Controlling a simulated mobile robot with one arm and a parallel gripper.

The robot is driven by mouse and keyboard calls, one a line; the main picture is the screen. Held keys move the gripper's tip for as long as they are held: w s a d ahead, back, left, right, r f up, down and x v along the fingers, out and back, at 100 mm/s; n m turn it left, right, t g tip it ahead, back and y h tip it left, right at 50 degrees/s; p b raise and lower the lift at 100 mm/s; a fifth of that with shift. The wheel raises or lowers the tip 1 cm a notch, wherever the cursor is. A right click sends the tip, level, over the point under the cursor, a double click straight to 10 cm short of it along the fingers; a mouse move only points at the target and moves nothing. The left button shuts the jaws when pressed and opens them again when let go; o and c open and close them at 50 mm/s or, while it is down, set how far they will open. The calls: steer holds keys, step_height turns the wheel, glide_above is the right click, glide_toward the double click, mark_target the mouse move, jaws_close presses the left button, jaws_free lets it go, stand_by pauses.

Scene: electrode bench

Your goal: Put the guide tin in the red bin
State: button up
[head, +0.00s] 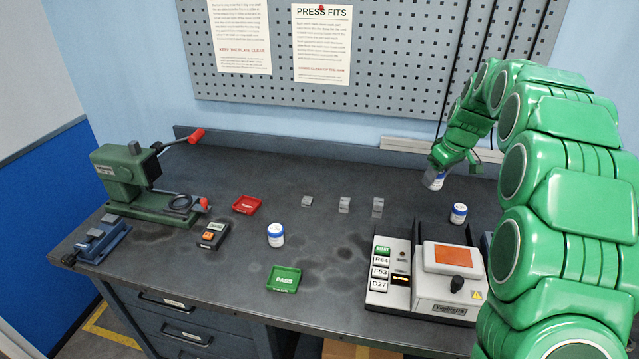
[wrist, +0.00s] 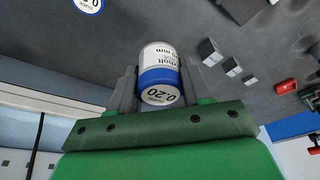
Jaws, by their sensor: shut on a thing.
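My gripper (head: 437,174) is shut on a white and blue tin (head: 435,182) and holds it above the back right of the bench. The held tin fills the space between the fingers in the wrist view (wrist: 160,72), and its end reads "0.20". Two similar tins stand on the bench: one (head: 275,235) near the middle, one (head: 458,213) at the right below my gripper. I cannot tell for sure from the labels which is the guide tin. The shallow red bin (head: 246,204) lies left of the middle, well away from my gripper, and looks empty.
A green PASS tray (head: 283,278) lies at the front. Several small metal blocks (head: 344,205) stand between the red bin and my gripper. A green press (head: 135,180), a blue vise (head: 98,240) and a gauge (head: 212,236) stand left; a white machine (head: 446,279) stands front right.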

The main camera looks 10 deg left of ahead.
steer(key=s+a+r, duration=0.1)
steer(key=s+a, duration=0.6)
steer(key=a, duration=0.8)
steer(key=s+a, duration=0.6)
steer(key=a, duration=0.9)
steer(key=s+a+r, duration=0.1)
steer(key=s+a, duration=0.6)
steer(key=a, duration=0.8)
glide_toward(241, 199)
steer(key=shift+s+d+f, duration=0.3)
steer(key=shift+s+f, duration=0.2)
steer(key=shift+s, duration=0.35)
steer(key=shift+s+d+f, duration=0.25)
steer(key=shift+s+f, duration=0.2)
steer(key=shift+s, duration=0.35)
steer(key=shift+f, duration=1.35)
steer(key=shift+f, duration=0.15)
steer(key=o, duration=1.1)
steer(key=shift+o, duration=0.2)
